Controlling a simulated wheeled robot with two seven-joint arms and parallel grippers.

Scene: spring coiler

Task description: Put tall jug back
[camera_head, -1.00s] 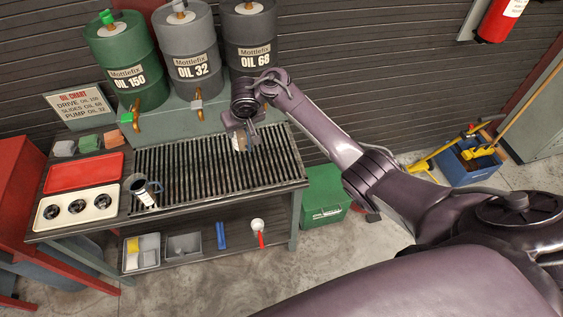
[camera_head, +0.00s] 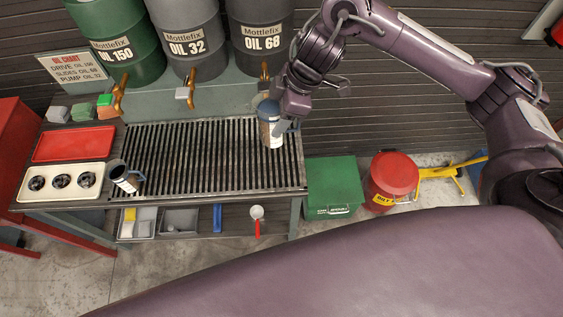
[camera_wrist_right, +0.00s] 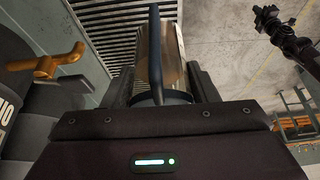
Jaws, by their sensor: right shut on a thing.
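Taps hang from the drums (camera_head: 187,38) behind. A green box (camera_head: 333,190) and red can (camera_head: 391,180) stand right of the bench.

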